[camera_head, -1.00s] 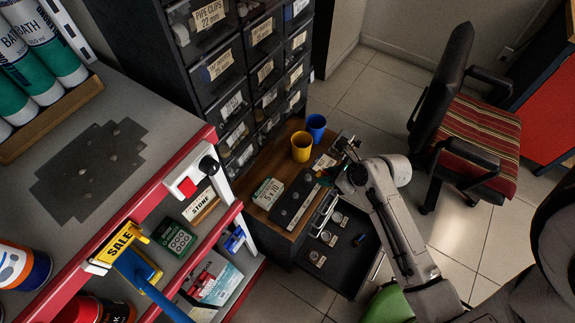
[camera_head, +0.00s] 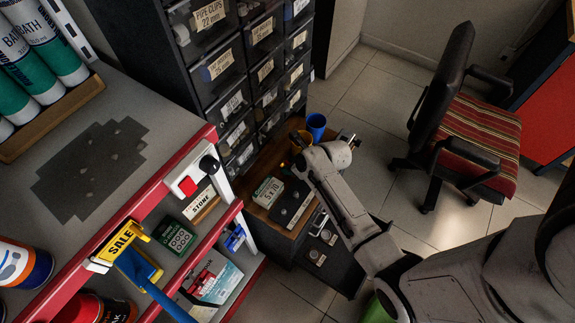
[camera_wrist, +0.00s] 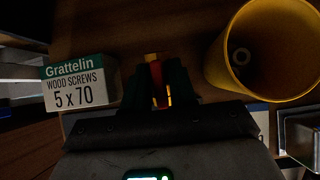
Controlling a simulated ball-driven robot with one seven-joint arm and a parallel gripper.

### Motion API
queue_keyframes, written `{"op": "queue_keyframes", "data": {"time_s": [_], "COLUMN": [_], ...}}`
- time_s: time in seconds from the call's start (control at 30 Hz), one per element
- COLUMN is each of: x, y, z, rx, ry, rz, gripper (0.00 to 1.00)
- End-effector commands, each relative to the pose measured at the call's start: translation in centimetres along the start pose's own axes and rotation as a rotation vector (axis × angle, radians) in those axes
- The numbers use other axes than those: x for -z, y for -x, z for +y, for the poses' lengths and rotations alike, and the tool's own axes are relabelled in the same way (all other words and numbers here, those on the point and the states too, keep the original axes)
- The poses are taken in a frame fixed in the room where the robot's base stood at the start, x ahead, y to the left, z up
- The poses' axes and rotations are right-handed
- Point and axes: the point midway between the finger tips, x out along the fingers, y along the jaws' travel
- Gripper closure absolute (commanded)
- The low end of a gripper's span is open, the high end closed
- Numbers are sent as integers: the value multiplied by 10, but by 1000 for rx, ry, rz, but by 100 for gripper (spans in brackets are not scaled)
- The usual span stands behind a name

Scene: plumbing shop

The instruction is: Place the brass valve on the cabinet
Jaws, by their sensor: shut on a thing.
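The brass valve (camera_wrist: 155,72), with a red part, is between the fingers of my gripper (camera_wrist: 158,92) in the wrist view. My gripper is shut on it, above the wooden top of the cabinet (camera_head: 273,163). Whether the valve touches the top I cannot tell. In the head view my arm hides the gripper and the valve. A yellow cup (camera_wrist: 222,62) stands close to the right of the gripper in the wrist view, with a small ring-like thing inside. A white and green wood screws box (camera_wrist: 85,85) is to the left.
In the head view, a blue cup (camera_head: 316,125) stands at the back of the cabinet top. A dark flat case (camera_head: 291,203) lies beside the screws box. An open drawer (camera_head: 335,268) juts out in front. A striped chair (camera_head: 465,135) stands to the right.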

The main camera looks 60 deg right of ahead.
Motion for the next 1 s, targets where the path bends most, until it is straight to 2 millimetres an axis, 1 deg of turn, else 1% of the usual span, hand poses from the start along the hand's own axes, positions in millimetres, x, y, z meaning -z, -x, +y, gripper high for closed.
{"op": "queue_keyframes", "data": {"time_s": [0.03, 0.2, 0.23, 0.27, 0.3, 0.4, 0.77, 0.8, 1.0], "x": [-15, -19, -19, -15, -9, -6, -4, -4, -4], "y": [5, 0, 0, -4, -9, -14, -16, -16, -16], "z": [0, 0, 0, 0, 0, -1, -1, -1, -1], "rx": [2, 2, 3, 3, 2, 3, 4, 4, 3], "ry": [7, 4, 5, 2, 1, 2, 2, 2, 2], "rz": [42, 224, 250, 261, 258, 254, 251, 251, 251], "gripper": [100, 100, 100, 100, 100, 100, 100, 71, 52]}}
